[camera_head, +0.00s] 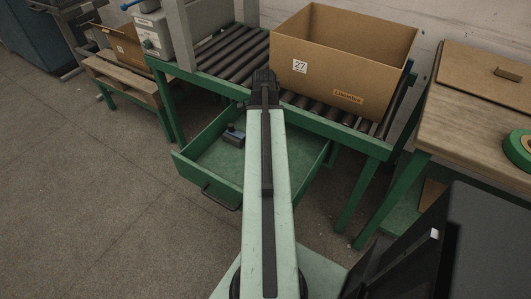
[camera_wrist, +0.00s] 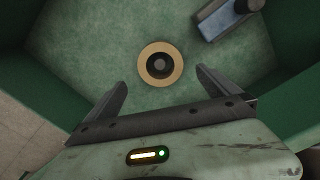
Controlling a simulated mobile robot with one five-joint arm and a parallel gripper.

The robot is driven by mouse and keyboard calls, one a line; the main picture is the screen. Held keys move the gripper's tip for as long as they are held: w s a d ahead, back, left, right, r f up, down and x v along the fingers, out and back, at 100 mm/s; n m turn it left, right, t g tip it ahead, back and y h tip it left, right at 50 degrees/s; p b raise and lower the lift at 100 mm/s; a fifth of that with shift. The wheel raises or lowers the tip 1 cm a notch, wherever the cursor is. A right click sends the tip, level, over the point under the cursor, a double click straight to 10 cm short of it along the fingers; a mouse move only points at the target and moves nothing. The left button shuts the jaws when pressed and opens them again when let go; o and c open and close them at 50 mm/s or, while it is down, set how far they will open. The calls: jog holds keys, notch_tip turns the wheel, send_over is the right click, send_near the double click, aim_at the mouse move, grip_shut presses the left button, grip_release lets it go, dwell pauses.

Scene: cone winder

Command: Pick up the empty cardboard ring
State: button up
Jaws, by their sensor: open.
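The cardboard ring (camera_wrist: 160,67) shows in the wrist view as a tan ring with a dark hollow middle. It lies flat on the green floor of the open drawer (camera_head: 207,178). My gripper (camera_wrist: 160,77) is open above the drawer, one finger to the left and one to the right of the ring in the picture. Nothing is held between the fingers. I cannot tell the exact height above the ring. In the head view my arm stretches over the drawer and hides the ring.
A grey-blue tool (camera_wrist: 221,19) lies in the drawer near the ring, and it also shows in the head view (camera_head: 234,135). Green drawer walls surround both. A cardboard box (camera_head: 335,75) stands on the roller conveyor behind. A green roll (camera_head: 519,148) is on the right table.

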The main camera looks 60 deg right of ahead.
notch_tip(320, 180, down, 8)
jog(key=b, duration=0.7)
jog(key=shift+w+a+r, duration=0.1)
jog(key=shift+a+r, duration=0.05)
jog(key=shift+r, duration=0.15)
jog(key=c, duration=1.4)
